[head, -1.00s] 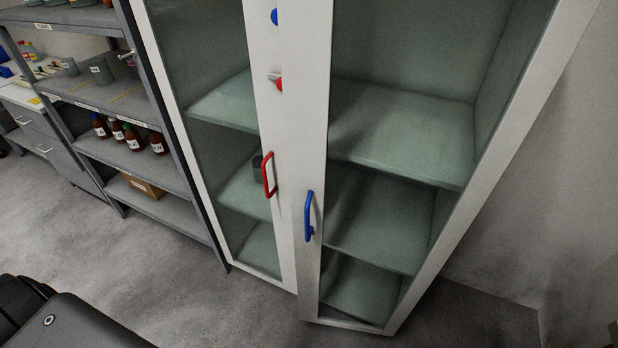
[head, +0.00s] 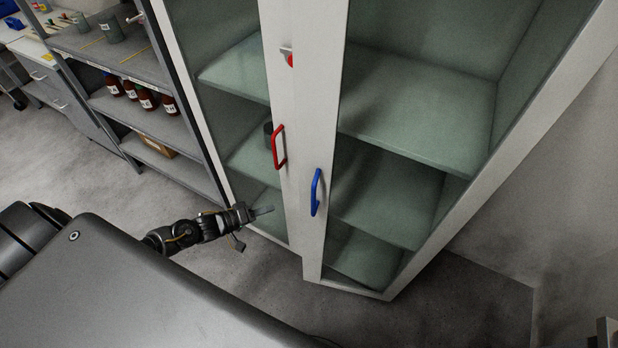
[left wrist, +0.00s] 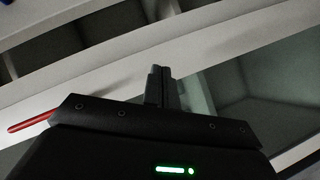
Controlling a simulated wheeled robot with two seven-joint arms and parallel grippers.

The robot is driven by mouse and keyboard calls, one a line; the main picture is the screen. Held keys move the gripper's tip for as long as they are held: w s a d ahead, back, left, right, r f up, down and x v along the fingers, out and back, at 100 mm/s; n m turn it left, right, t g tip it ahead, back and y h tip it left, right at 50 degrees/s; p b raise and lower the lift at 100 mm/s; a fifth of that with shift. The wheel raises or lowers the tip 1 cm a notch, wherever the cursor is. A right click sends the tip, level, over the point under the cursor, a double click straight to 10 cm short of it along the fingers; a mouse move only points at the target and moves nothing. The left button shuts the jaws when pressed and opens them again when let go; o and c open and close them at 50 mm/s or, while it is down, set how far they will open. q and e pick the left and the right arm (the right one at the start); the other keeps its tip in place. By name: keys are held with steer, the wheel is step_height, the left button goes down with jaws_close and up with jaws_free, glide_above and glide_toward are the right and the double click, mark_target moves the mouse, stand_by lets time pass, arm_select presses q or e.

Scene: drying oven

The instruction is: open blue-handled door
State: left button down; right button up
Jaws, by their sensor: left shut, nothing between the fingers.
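The white cabinet's blue handle (head: 316,192) is upright on the right glass door (head: 333,130). That door's lower corner seems slightly forward of the red-handled door; I cannot tell whether it is ajar. The red handle (head: 279,148) is just left of the blue one and also shows at the left edge of the left wrist view (left wrist: 30,121). My left gripper (head: 264,211) is shut and empty, low in front of the left door, left of the blue handle and apart from it. Its closed fingers (left wrist: 160,84) point toward the cabinet in the left wrist view. My right gripper is out of view.
A grey shelf rack (head: 150,110) with brown bottles (head: 147,98) stands left of the cabinet. The grey floor (head: 420,310) in front of the cabinet is clear.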

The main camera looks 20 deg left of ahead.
arm_select(q)
steer(key=s+d+r+g+h, duration=0.1)
steer(key=d+r+h, duration=0.1)
steer(key=r, duration=0.6)
steer(key=s+d+r+n+g+h+p, duration=0.1)
steer(key=d+r+h, duration=0.2)
steer(key=r, duration=0.6)
steer(key=shift+d+g+h, duration=0.15)
steer(key=shift+g+h, duration=0.25)
steer(key=shift+h, duration=0.5)
